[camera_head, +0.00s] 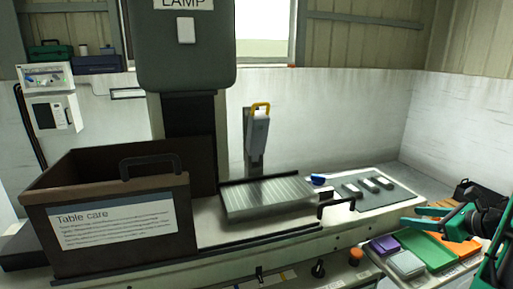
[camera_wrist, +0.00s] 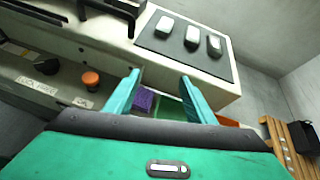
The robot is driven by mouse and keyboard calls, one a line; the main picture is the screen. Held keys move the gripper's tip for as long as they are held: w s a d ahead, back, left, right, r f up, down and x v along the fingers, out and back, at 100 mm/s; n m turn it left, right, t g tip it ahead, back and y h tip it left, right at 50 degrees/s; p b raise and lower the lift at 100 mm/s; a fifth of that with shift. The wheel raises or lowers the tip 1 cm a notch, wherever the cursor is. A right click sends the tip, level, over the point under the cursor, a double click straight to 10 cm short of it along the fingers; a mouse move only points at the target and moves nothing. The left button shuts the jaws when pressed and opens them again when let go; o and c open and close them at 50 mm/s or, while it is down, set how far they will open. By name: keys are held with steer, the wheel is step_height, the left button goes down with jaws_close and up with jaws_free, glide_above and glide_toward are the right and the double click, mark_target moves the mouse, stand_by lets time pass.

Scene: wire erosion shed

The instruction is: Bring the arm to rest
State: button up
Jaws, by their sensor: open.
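My gripper (camera_head: 414,218) is at the right of the head view, above a low surface with coloured trays beside the machine table. In the wrist view my gripper (camera_wrist: 160,88) shows two teal fingers spread apart with nothing held between them. Part of my teal and black arm shows at the right edge of the head view; the rest of it is out of frame.
Below my gripper lie a purple box (camera_head: 384,245), a grey box (camera_head: 406,264) and a green tray (camera_head: 427,250). The machine table holds a brown "Table care" bin (camera_head: 190,210), a ribbed metal plate (camera_head: 268,198) and a dark mat (camera_head: 385,203) with small blocks. An orange knob (camera_wrist: 91,79) sticks out of the front panel.

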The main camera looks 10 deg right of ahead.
steer(key=s+a+f+n+g, duration=0.2)
steer(key=s+a+n+g, duration=0.4)
steer(key=a+n, duration=0.65)
steer(key=s+a+r+n+g+h, duration=0.1)
steer(key=s+a+n+g, duration=0.1)
steer(key=s+n, duration=0.4)
steer(key=s+a+r+n+g+h, duration=0.1)
steer(key=s+n+g, duration=0.3)
steer(key=s, duration=0.6)
steer(key=a+r+n, duration=0.1)
steer(key=n, duration=0.1)
steer(key=shift+s+a+r+n, duration=0.3)
steer(key=shift+s+n, duration=0.05)
steer(key=shift+s, duration=0.05)
steer(key=c, duration=0.4)
steer(key=shift+d, duration=0.1)
steer(key=shift+c, duration=0.4)
